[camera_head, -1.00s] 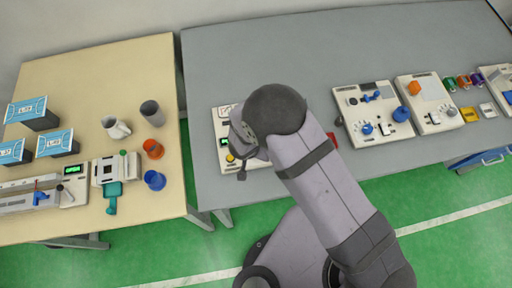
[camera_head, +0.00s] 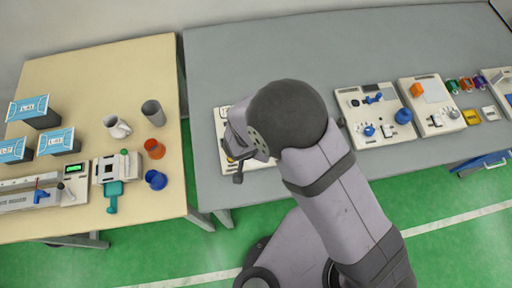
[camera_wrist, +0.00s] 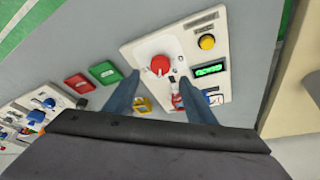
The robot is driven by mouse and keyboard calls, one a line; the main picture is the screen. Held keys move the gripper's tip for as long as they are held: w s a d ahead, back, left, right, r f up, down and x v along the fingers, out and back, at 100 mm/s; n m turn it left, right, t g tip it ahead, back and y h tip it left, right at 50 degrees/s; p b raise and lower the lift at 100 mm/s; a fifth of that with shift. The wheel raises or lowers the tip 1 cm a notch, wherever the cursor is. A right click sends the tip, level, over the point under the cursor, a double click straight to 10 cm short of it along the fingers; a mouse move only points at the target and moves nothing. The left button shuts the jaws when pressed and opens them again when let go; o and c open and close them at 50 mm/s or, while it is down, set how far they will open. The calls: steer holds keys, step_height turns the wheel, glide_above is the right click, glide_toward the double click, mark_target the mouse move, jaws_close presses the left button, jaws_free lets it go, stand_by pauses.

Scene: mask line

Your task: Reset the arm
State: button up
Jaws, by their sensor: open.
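My gripper shows in the wrist view (camera_wrist: 160,100) as two blue-grey fingers spread apart, with nothing seen held between them. Beyond the fingers is a white control panel (camera_wrist: 147,50) with a red round knob (camera_wrist: 160,65), a yellow button (camera_wrist: 206,42) and a lit green display (camera_wrist: 210,70). A small red-and-white part on the panel is partly covered by the right finger. In the head view my arm hides most of this panel (camera_head: 222,128), and my fingertips are not clear there.
Red (camera_wrist: 79,83) and green (camera_wrist: 105,72) trays lie beside the panel on the grey table (camera_head: 225,70). Device boards (camera_head: 375,115) stand to the right. The wooden table (camera_head: 90,75) at left holds boxes, cups and a machine. The grey table's back is clear.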

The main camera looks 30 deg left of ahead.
steer(key=shift+s+r, duration=0.2)
steer(key=shift+r, duration=0.2)
steer(key=shift+w, duration=0.1)
steer(key=w+d+r+g+y+b, duration=0.25)
steer(key=w+d+r+b, duration=0.35)
steer(key=w+d, duration=0.4)
steer(key=s+d+r+m+g+h+b, duration=0.1)
steer(key=s+d, duration=0.3)
steer(key=d, duration=0.9)
steer(key=s+d+r+m+g+h+b, duration=0.1)
steer(key=s+d+h+b, duration=0.1)
steer(key=d, duration=1.2)
steer(key=shift+s, duration=0.9)
steer(key=shift+r+h+b, duration=0.1)
steer(key=shift+h+b, duration=0.15)
steer(key=shift+b, duration=0.05)
